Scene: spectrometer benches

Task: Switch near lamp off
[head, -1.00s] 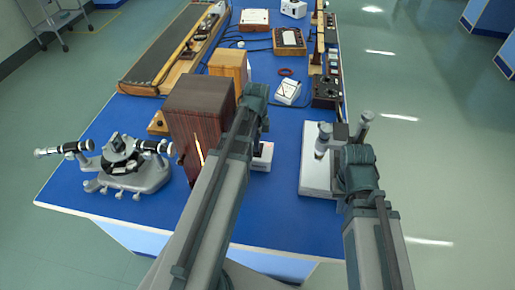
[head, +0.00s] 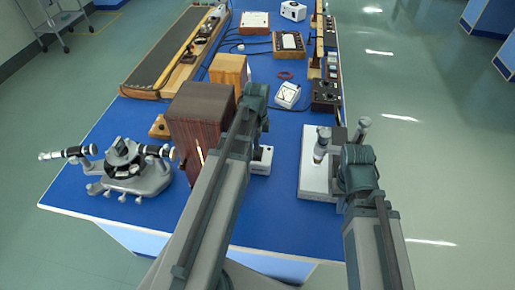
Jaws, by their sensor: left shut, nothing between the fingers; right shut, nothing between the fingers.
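The near lamp is most likely the dark brown wooden box (head: 205,108) left of my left arm, with a bright narrow slit (head: 200,154) low on its front. A small white box (head: 264,158) sits beside it, partly hidden by my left arm. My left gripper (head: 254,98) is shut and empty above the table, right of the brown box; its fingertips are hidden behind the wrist. My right gripper (head: 357,160) is shut and empty by the white-based instrument (head: 315,180) at the table's right edge; its fingertips are hard to make out.
A grey spectrometer (head: 130,168) stands at the left front of the blue table (head: 285,215). A lighter wooden box (head: 229,70) stands behind the brown one. A long wooden bench (head: 165,58), meters and cables fill the back. The table's front middle is clear.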

